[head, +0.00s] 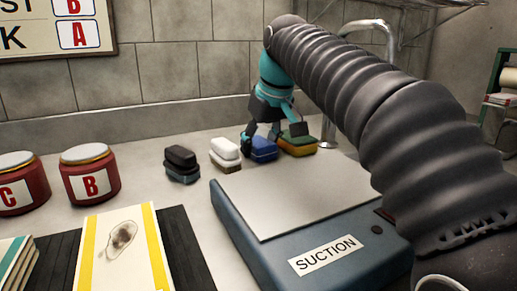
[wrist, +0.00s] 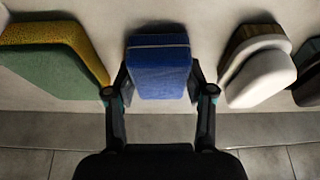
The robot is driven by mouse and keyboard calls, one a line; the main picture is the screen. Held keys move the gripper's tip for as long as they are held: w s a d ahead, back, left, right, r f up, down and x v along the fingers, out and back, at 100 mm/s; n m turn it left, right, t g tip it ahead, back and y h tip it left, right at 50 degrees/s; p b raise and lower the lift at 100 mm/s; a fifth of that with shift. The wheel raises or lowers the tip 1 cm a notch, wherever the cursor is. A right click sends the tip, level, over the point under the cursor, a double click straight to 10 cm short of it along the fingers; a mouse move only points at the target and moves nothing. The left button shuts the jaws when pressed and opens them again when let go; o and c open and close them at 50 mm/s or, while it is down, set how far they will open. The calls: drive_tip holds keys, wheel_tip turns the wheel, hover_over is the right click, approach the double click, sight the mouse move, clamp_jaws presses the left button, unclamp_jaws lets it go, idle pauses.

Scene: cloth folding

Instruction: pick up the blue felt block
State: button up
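The blue felt block (head: 263,150) sits on the counter in a row of blocks, in the head view, between a white block and a green-and-yellow one. In the wrist view the blue block (wrist: 160,68) is centred between the fingers. My gripper (wrist: 160,82) is open, with one finger on each side of the block. The fingertips are very close to its sides; I cannot tell whether they touch. In the head view my gripper (head: 262,138) is low over the block and hides part of it.
The green-and-yellow block (head: 298,146) and white block (head: 225,154) are close neighbours; a black block (head: 181,163) stands farther left. A blue SUCTION box (head: 250,240) with a pale top is in front. Red jars (head: 90,178) stand left. A tiled wall is behind.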

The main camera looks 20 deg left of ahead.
sight(258, 139)
idle(0.3)
drive_tip(key=shift+r+p, duration=0.3)
drive_tip(key=shift+r, duration=0.25)
drive_tip(key=r, duration=0.1)
drive_tip(key=r+p, duration=0.1)
drive_tip(key=r, duration=0.1)
drive_tip(key=shift+d+r, duration=0.3)
drive_tip(key=shift+d, duration=0.05)
drive_tip(key=s+d+r+p, duration=0.1)
drive_tip(key=d+r, duration=0.5)
drive_tip(key=d, duration=0.5)
drive_tip(key=shift+r, duration=0.15)
drive_tip(key=o, duration=0.4)
drive_tip(key=c, duration=0.3)
